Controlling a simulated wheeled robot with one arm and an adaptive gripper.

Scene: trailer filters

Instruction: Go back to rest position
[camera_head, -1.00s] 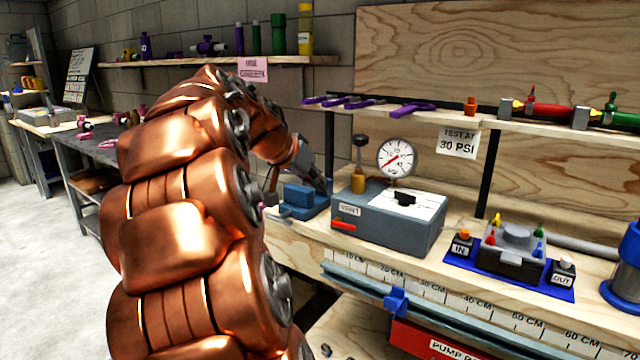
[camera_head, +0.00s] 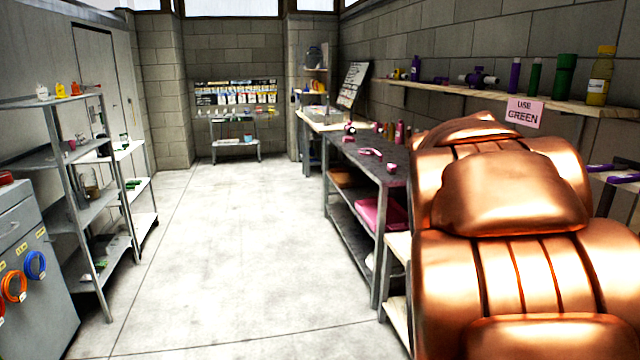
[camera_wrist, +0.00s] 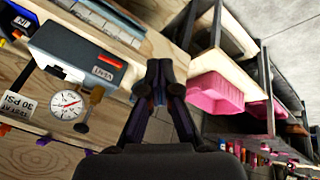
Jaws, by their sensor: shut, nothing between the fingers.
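My gripper (camera_wrist: 158,82) shows only in the wrist view. Its dark fingers are together at the tips with nothing between them. It points over the front edge of the wooden workbench (camera_wrist: 35,100). The grey box (camera_wrist: 75,58) with the red lever and the round pressure gauge (camera_wrist: 66,105) lie to the left of the fingers in that view, apart from them. In the head view my copper-coloured arm fills the right side and hides the gripper and most of the bench.
A dark metal table (camera_head: 365,153) with a pink bin (camera_head: 380,215) on its lower shelf stands beyond my arm. Metal shelving (camera_head: 80,205) and a grey cabinet (camera_head: 38,285) line the left. The concrete floor (camera_head: 220,250) between them is clear.

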